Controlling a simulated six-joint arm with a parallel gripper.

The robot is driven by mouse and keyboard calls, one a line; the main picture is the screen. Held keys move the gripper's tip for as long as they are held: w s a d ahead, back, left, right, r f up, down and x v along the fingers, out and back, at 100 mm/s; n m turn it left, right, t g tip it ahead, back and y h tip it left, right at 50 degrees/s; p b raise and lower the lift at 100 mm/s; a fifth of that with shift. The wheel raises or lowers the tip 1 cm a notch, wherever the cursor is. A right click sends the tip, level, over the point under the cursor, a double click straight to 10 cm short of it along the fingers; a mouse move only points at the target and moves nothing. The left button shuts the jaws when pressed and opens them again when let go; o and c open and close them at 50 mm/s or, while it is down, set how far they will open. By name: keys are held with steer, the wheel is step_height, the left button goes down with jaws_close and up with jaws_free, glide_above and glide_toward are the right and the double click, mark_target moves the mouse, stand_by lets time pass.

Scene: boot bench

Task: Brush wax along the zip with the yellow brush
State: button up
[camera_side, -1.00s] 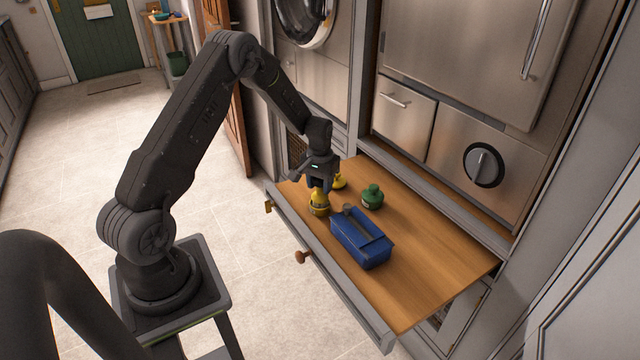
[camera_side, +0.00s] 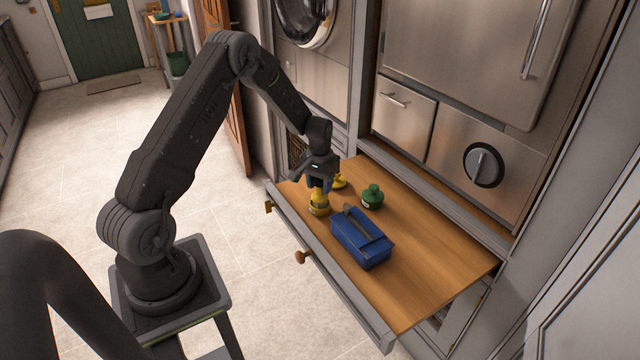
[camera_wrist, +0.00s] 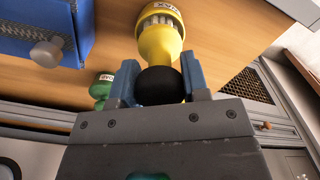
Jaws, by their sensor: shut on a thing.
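The yellow brush (camera_side: 319,205) is upright near the front left of the wooden board, and I cannot tell whether it touches the board. My gripper (camera_side: 320,186) is above it and shut on its top. In the wrist view, my gripper's blue fingers (camera_wrist: 158,82) close around the brush's black knob (camera_wrist: 158,86), with the yellow body (camera_wrist: 160,42) and pale bristles beyond. A blue case (camera_side: 362,242) with a grey zip strip (camera_side: 370,230) along its top lies just right of the brush. The case and its round pull show at upper left in the wrist view (camera_wrist: 20,35).
A green brush-like piece (camera_side: 372,198) with a dark green knob stands behind the case. The board's right part (camera_side: 440,255) is clear. A grey front rail with a reddish knob (camera_side: 303,257) edges the board.

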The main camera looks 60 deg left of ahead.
steer(key=shift+r, duration=3.5)
steer(key=shift+d, duration=0.1)
